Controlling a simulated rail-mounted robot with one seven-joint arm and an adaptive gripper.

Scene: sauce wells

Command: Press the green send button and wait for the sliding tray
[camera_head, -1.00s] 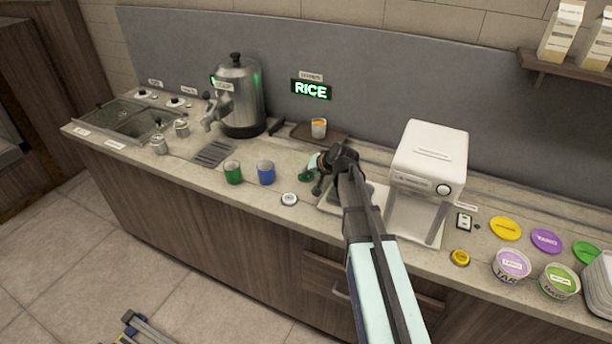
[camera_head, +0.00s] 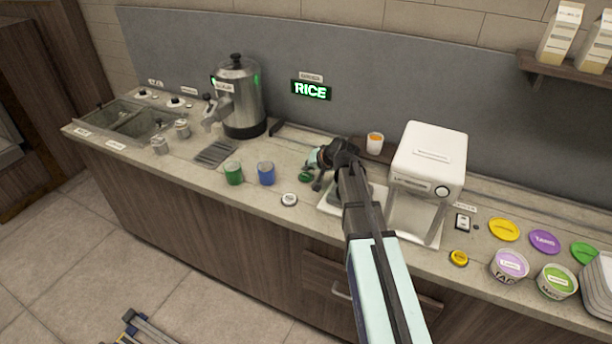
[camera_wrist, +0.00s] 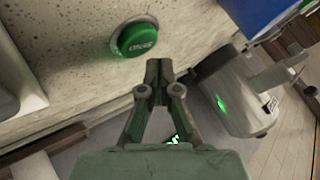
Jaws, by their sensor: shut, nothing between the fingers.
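The green send button (camera_head: 305,177) sits on the counter near the middle, left of my gripper. In the wrist view the round green button (camera_wrist: 137,40) has a metal ring and lettering I cannot read for sure. My gripper (camera_head: 316,184) is low over the counter beside it. In the wrist view my fingertips (camera_wrist: 158,70) are together, empty, and appear apart from the button. The brown sliding tray (camera_head: 386,154) carries a small cup with orange contents (camera_head: 375,143). It stands behind my wrist, left of the white machine, and is partly hidden.
A white dispenser machine (camera_head: 430,160) stands to the right of my arm. Green (camera_head: 233,173) and blue (camera_head: 266,173) cups stand to the left, with a white button (camera_head: 289,199) nearby.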

